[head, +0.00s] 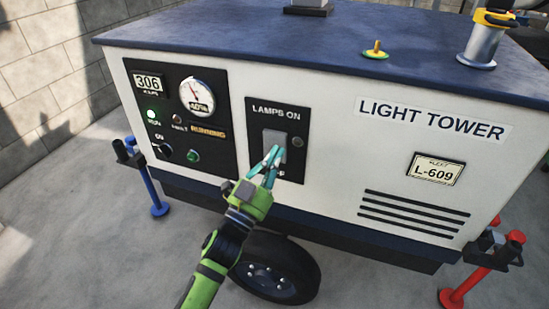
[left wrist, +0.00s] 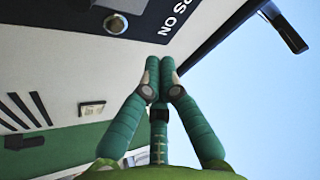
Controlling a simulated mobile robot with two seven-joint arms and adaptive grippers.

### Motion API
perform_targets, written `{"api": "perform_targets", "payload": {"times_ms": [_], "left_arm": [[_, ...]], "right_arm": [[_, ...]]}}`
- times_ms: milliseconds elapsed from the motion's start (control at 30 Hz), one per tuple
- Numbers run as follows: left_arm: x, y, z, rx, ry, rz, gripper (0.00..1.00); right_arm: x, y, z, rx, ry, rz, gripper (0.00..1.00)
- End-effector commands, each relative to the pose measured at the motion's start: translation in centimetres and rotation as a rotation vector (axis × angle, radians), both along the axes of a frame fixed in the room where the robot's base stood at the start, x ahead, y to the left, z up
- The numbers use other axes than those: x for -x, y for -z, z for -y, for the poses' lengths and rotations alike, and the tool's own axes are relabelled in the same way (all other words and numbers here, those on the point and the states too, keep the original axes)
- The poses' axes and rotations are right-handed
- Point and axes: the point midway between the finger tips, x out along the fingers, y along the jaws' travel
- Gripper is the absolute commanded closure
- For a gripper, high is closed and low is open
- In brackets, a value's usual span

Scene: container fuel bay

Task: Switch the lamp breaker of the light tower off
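The light tower (head: 330,120) is a white box with a dark blue top. Its lamp breaker (head: 274,140) is a grey handle on a black panel, under the label "LAMPS ON"; the handle sits toward that label. A lower label is mostly hidden by my fingers, with an "F" showing. My left gripper (head: 271,158) is at the handle's lower end, fingers pointing up at it; I cannot tell whether they touch it. In the left wrist view the left gripper (left wrist: 160,75) has its fingertips together with nothing visible between them. My right gripper is not in view.
Left of the breaker is a gauge panel (head: 177,120) with a lit green RUN lamp, dial and knob. Vents (head: 413,213) and an L-609 plate (head: 436,169) are to the right. A wheel (head: 275,271), blue jack (head: 151,190) and red jack (head: 478,280) stand below. A block wall is behind.

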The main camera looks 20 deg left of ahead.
Motion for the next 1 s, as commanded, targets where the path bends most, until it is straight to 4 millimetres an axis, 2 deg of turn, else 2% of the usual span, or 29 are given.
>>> {"api": "perform_targets", "payload": {"times_ms": [33, 100, 400, 600, 1000], "left_arm": [[1.0, 1.6, -0.3, 0.001, -0.001, -0.011, 1.0], [2.1, 2.6, -0.6, 0.001, -0.001, -0.011, 1.0], [5.9, 6.2, -1.7, 0.001, -0.001, -0.008, 1.0], [6.9, 6.9, -2.0, 0.0, -0.001, -0.004, 1.0], [6.9, 7.0, -2.0, 0.001, -0.001, -0.004, 1.0]], "right_arm": [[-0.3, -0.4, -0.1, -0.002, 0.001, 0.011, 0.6], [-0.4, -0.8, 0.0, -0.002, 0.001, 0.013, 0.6], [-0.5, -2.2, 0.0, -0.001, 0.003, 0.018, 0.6], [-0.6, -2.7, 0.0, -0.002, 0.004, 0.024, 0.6], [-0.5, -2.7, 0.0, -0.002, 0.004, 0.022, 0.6]]}}
